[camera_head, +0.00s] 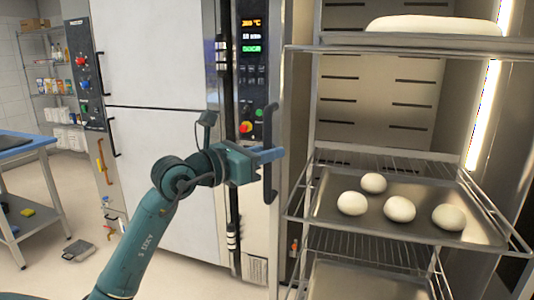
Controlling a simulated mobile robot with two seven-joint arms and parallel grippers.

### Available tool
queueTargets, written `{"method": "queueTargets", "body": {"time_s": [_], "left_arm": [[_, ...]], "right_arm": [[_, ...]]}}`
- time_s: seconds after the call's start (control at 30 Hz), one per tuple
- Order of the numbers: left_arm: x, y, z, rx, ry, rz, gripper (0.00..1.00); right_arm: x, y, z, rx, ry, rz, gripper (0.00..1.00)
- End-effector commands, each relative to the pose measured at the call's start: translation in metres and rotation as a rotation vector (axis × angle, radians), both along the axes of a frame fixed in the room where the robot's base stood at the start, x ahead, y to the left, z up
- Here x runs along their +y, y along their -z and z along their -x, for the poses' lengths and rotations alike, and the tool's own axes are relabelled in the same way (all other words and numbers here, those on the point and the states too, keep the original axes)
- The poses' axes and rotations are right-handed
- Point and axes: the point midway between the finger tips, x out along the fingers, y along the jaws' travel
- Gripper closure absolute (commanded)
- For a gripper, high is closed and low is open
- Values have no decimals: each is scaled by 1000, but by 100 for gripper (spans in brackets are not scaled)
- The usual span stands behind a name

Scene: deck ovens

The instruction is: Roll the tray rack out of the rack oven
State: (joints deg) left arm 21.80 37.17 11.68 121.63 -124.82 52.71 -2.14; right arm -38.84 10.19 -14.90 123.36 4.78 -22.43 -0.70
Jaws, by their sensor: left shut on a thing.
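The tray rack (313,105) stands at the right, in front of or inside the lit rack oven (385,95); its depth is hard to judge. Its middle tray (345,225) carries several pale dough balls (398,209), and a large pale loaf (432,25) lies on the top tray (420,44). A lower tray (365,285) is partly cut off. My left gripper (267,155) is shut on a dark vertical handle (271,122) beside the rack's left side. I cannot tell whether this handle belongs to the rack or the oven. My right gripper is out of view.
A control panel (252,60) with a lit display stands behind my left gripper. A closed white oven door (155,50) is left of it. A blue-topped table (22,147) stands at far left, with shelves (50,85) behind.

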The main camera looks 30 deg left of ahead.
Motion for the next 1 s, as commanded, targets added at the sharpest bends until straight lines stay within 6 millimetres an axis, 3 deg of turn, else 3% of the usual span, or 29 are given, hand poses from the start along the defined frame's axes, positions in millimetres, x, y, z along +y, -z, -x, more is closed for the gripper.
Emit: {"method": "queueTargets", "body": {"time_s": [0.27,0.3,0.5,0.8,1.0], "left_arm": [[0,0,0,1,1,0,100],[0,0,0,1,1,0,80],[0,0,0,0,0,0,64],[2,1,4,0,-1,0,64],[12,4,32,0,-2,-3,64]], "right_arm": [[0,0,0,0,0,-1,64],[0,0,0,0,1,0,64],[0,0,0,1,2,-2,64],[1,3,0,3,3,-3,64],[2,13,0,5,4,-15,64]]}}
